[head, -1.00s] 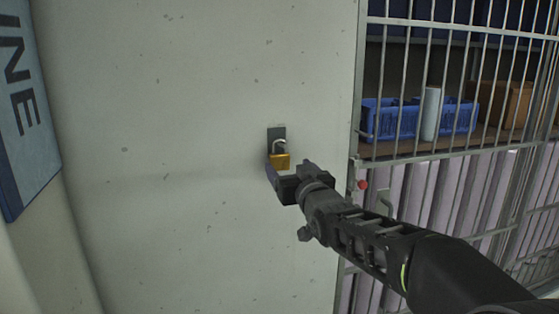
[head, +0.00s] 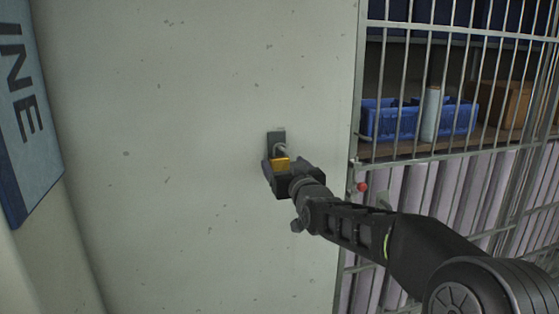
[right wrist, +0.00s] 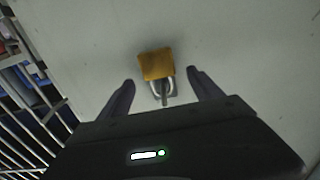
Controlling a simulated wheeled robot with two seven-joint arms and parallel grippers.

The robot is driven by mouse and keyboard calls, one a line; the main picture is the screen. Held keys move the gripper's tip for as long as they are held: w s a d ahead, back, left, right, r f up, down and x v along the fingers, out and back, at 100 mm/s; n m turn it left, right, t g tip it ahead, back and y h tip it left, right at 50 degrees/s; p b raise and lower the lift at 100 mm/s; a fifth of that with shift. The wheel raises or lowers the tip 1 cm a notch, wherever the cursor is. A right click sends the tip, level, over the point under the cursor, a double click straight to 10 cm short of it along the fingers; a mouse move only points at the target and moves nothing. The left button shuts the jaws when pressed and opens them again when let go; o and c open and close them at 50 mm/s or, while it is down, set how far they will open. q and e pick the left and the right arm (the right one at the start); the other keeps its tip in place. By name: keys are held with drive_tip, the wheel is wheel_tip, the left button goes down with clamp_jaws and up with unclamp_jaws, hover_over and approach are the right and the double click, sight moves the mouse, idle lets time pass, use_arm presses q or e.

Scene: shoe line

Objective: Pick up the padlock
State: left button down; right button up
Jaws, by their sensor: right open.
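The padlock (head: 281,164) has a yellow-brass body and a silver shackle. It hangs on a dark plate (head: 276,139) fixed to the pale wall. My right gripper (head: 274,168) is at the padlock, its jaws open. In the right wrist view the padlock (right wrist: 156,65) shows between and just beyond the two dark fingertips (right wrist: 160,80), with a gap on each side. The lower part of the padlock is partly hidden by the gripper in the head view. My left gripper is not in view.
A barred metal cage (head: 445,30) stands to the right of the wall panel, with blue crates (head: 385,120) on a shelf behind it. A red knob (head: 362,187) sits on its near edge. A blue sign (head: 22,110) is at the far left. The wall around the padlock is clear.

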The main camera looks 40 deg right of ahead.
sight(281, 159)
drive_tip(key=shift+p+x, duration=0.55)
drive_tip(key=shift+x, duration=0.95)
drive_tip(key=shift+c, duration=0.3)
drive_tip(key=c, duration=1.5)
drive_tip(key=shift+r, duration=0.1)
clamp_jaws()
drive_tip(key=shift+r, duration=0.1)
drive_tip(key=shift+r+b, duration=0.4)
drive_tip(key=shift+r, duration=0.05)
drive_tip(key=shift+s+r, duration=0.15)
drive_tip(key=shift+s, duration=0.05)
drive_tip(key=b+v, duration=0.5)
drive_tip(key=v, duration=1.2)
drive_tip(key=shift+s, duration=0.35)
